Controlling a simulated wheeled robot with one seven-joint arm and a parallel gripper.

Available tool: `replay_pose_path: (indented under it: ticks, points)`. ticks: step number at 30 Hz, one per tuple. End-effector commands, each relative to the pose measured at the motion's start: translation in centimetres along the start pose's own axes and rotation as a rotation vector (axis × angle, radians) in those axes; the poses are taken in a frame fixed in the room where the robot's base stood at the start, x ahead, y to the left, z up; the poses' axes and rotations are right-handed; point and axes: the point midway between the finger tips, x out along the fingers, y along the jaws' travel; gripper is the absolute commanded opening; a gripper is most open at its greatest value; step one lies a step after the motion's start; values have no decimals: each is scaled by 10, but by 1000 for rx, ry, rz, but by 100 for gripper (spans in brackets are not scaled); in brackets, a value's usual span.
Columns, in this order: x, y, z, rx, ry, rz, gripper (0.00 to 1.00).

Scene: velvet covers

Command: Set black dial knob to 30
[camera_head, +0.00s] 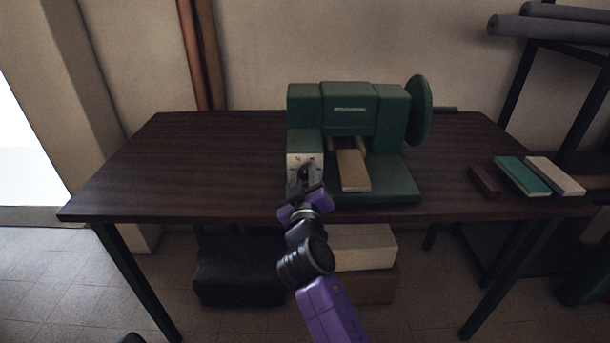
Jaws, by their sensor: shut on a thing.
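A green machine (365,108) stands on the dark wooden table (220,150). A pale dial plate (291,160) with small dark marks is on the lower left of its front. The black dial knob (304,171) is at this plate, mostly hidden by my gripper. My gripper (304,182), at the end of my purple and black arm, is at the plate with its jaws shut on the knob. The knob's pointer and the numbers on the dial are too small and covered to read.
A tan block (353,170) lies in the machine's opening, just right of my gripper. A green handwheel (420,110) is on the machine's right side. Brown, green and pale blocks (522,175) lie at the table's right end. The table's left half is clear.

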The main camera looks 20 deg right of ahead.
Motion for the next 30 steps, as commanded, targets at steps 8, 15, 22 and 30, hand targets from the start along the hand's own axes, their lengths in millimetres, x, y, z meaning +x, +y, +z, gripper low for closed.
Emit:
replay_pose_path:
  ticks: [8, 15, 22, 30]
  points:
    - [0, 0, -1, -226, -1, -1, 0]
    - [0, -1, 0, -357, -1, -2, 0]
    - [-1, -2, 0, -419, 0, -2, 0]
    - [-1, -2, 1, -434, 1, -2, 0]
